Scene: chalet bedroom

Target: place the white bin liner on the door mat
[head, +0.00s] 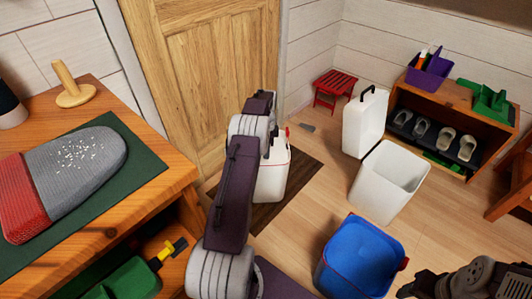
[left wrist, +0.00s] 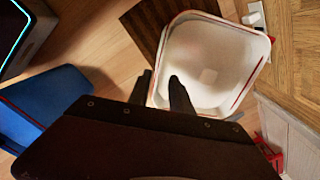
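The white bin liner (head: 272,174) is a white open container with red on its rim. It stands on the dark brown door mat (head: 288,186), in front of the wooden door, partly hidden by my left arm. In the left wrist view I look down into the liner (left wrist: 210,65), with the mat (left wrist: 147,22) beside it. My left gripper (left wrist: 162,82) is at the liner's near rim, one finger inside and one outside, with a visible gap between them. It looks open. My right gripper (head: 412,286) is at the lower right edge; its fingers are unclear.
A blue bin (head: 360,257), an open white bin (head: 388,182) and a white container with a black handle (head: 364,122) stand right of the mat. A shoe rack (head: 460,100) and red stool (head: 334,87) are behind. A wooden bench (head: 185,172) is at left.

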